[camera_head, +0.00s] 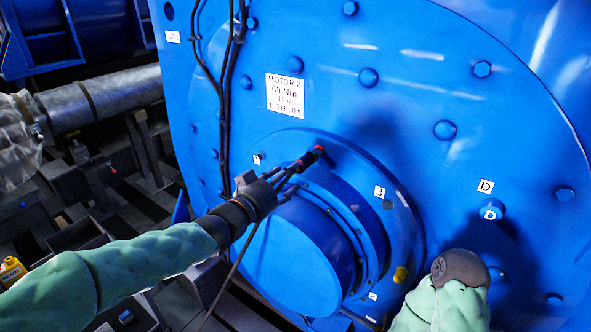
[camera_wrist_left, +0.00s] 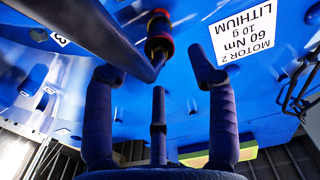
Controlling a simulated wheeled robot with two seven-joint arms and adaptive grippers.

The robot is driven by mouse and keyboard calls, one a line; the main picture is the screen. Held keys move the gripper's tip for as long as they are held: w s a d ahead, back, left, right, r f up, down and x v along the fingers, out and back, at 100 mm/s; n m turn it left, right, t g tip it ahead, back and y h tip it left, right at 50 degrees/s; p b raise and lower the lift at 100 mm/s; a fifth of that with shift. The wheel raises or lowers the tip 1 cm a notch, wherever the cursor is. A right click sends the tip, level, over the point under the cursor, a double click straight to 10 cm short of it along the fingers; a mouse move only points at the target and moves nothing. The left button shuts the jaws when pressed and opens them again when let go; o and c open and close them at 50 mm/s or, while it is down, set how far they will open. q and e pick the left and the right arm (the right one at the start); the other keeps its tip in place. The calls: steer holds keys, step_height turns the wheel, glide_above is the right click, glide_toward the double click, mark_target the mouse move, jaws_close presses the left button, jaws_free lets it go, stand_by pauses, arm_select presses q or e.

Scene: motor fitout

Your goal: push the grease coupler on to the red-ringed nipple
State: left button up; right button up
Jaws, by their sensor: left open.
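The dark grease coupler (camera_head: 307,160) is near the upper left of the round blue motor end cover, with a red ring (camera_head: 319,149) at its far end. In the left wrist view the coupler (camera_wrist_left: 158,45) shows red and tan bands, and a dark tube bends away from it to the upper left. I cannot tell whether it is fully seated, and the nipple itself is hidden.
The motor plate (camera_head: 286,95) and numbered label 3 (camera_head: 379,191) are on the blue face. A yellow fitting (camera_head: 400,275) sits lower right on the cover. Black cables (camera_head: 228,75) run down the upper left. The round hub (camera_head: 300,255) juts out below my left gripper.

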arm_select(q)
steer(key=v, duration=0.6)
stand_by(0.3)
